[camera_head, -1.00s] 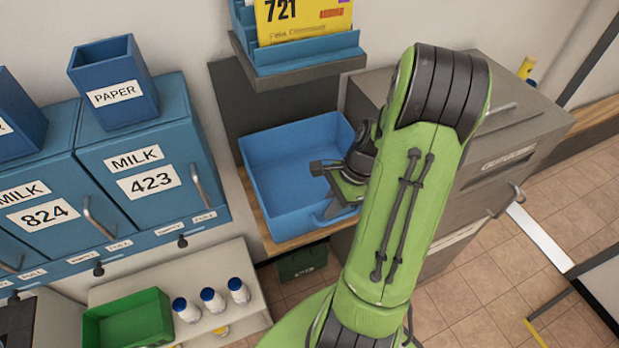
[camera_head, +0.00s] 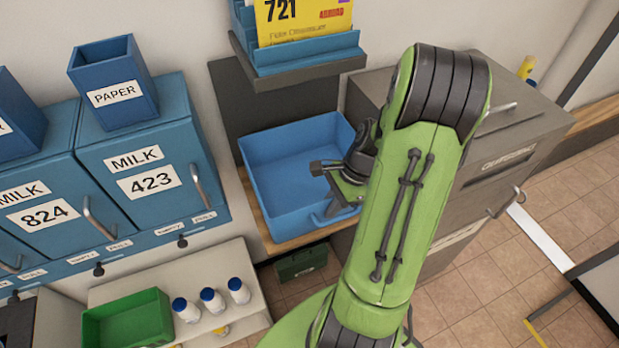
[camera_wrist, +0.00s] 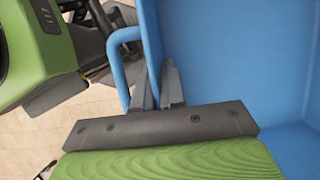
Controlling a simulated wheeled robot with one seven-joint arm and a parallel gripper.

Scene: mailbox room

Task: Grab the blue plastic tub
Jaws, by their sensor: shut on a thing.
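The blue plastic tub (camera_head: 290,175) sits upright on a wooden shelf below the yellow 721 sign, and it looks empty. My gripper (camera_head: 337,207) is at the tub's right front side, where a blue loop handle sticks out. My green arm hides part of the tub's right side.
Blue mailboxes marked MILK (camera_head: 150,180) stand at the left. A lower shelf holds a green bin (camera_head: 128,320) and white bottles (camera_head: 212,300). A grey cabinet (camera_head: 520,150) stands right of the tub. A blue holder (camera_head: 305,55) hangs above it.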

